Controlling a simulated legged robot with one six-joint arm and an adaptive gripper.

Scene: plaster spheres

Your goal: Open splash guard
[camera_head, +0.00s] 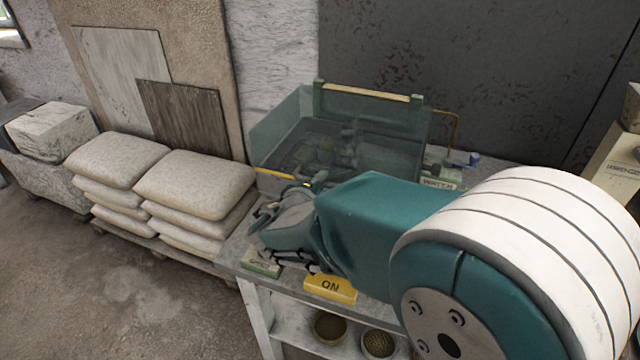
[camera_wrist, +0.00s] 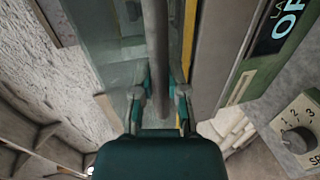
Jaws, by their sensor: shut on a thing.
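The splash guard (camera_head: 385,118) is a clear, greenish box of panels on the workbench, with a yellow strip (camera_head: 275,174) along its lower front edge. In the wrist view its clear panel (camera_wrist: 95,45) and a yellow strip (camera_wrist: 189,35) run up from my gripper (camera_wrist: 160,88). My gripper is shut on a grey bar (camera_wrist: 156,35), which looks like the guard's handle. In the head view my gripper (camera_head: 275,212) is at the guard's front, and my own arm hides part of the contact. Dim machine parts show behind the panels.
A yellow ON block (camera_head: 330,288) and a green block (camera_head: 262,264) sit at the bench front (camera_head: 228,252). A numbered dial (camera_wrist: 298,140) is close on the right in the wrist view. Stacked sacks (camera_head: 195,185) stand left of the bench. Bowls (camera_head: 330,325) are on the lower shelf.

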